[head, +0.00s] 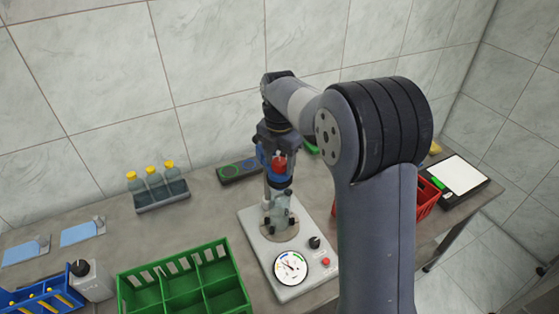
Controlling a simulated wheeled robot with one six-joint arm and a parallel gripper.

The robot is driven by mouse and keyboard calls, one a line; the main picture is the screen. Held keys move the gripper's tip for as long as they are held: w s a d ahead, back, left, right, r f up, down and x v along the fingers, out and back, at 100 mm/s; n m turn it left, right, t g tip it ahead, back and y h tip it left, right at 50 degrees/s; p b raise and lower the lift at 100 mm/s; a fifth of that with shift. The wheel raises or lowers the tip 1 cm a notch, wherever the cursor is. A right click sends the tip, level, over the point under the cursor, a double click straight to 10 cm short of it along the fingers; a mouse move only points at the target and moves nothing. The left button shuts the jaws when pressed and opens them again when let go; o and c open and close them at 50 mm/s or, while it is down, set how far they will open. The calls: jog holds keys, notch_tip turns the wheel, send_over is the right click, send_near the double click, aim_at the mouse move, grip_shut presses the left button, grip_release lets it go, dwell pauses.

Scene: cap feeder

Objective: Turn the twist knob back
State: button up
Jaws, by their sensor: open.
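A black twist knob (80,268) sits on top of a small pale box at the lower left. Another black knob (314,242) is on the grey base plate (255,232) of the feeder, close to a round dial (291,266) and a red button (326,262). My gripper (277,160) points down over the feeder's upright, far from the left knob and above and left of the other. It is open, with a red part (279,163) showing between or just behind its fingers. Whether they touch it I cannot tell. A clear bottle-like piece (280,212) stands below on the plate.
A green divided crate (185,274) stands at the front. A blue rack (45,297) is beside the pale box. A grey holder (162,196) has yellow-capped bottles. A red crate (428,204) is partly hidden behind my arm. A wall closes the back.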

jog(key=m+p, duration=0.1)
jog(key=m, duration=0.2)
jog(key=m+p, duration=0.1)
jog(key=m, duration=0.4)
jog(key=shift+c, duration=0.2)
jog(key=c, duration=0.9)
jog(key=shift+o, duration=0.2)
jog(key=n+p, duration=0.1)
jog(key=n, duration=0.4)
jog(key=o, duration=1.1)
jog(key=shift+o, duration=0.2)
